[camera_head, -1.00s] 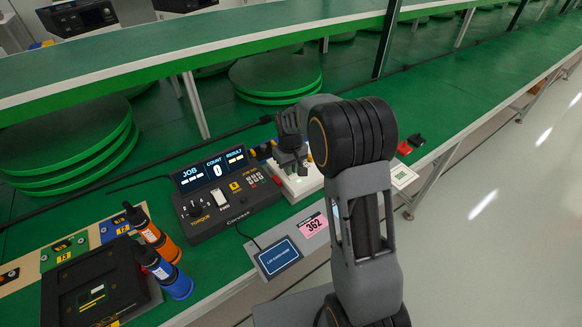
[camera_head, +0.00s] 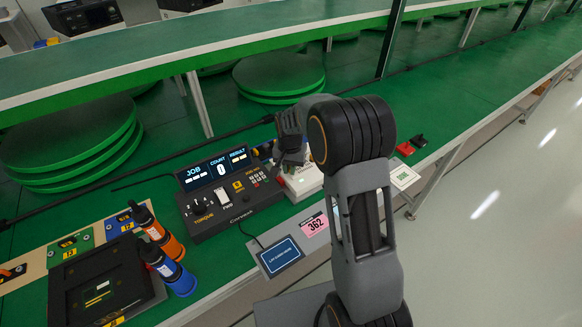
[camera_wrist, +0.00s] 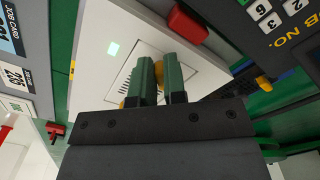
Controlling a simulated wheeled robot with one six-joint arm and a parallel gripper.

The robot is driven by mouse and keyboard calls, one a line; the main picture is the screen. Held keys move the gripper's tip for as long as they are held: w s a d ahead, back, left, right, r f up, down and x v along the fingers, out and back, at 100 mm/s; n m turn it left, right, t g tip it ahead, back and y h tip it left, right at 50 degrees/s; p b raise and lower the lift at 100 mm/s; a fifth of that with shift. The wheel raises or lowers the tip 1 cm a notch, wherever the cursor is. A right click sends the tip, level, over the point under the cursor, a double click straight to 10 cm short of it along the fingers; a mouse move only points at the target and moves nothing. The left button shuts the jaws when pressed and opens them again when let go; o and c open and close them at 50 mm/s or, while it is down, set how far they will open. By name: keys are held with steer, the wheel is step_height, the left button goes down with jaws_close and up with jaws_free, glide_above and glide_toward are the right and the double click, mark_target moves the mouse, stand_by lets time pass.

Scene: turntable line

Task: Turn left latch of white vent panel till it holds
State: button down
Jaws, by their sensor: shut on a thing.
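The white vent panel (camera_wrist: 95,80) fills much of the upper wrist view, with dark grille slots and a small pale green lit square on its face. In the head view the white panel (camera_head: 304,182) shows just right of the black controller, partly hidden by my arm. My gripper (camera_wrist: 158,66) has its two green-grey fingers down at the panel, close together around a small yellow latch (camera_wrist: 158,74). More yellow shows beside the fingers. The fingers hide most of the latch, so its angle cannot be told. In the head view my gripper (camera_head: 292,155) is above the panel.
A red block (camera_wrist: 187,22) sits at the panel's edge, near the controller keypad (camera_wrist: 275,12). The black controller (camera_head: 226,204) stands left of the panel. Orange and blue screwdrivers (camera_head: 165,255) stand farther left. Red and black clips (camera_head: 406,148) lie right on the green bench.

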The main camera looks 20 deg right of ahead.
steer(key=shift+m, duration=0.4)
steer(key=c, duration=1.2)
jaws_free()
steer(key=shift+o, duration=0.2)
step_height(320, 180, up, 14)
steer(key=shift+p, duration=0.45)
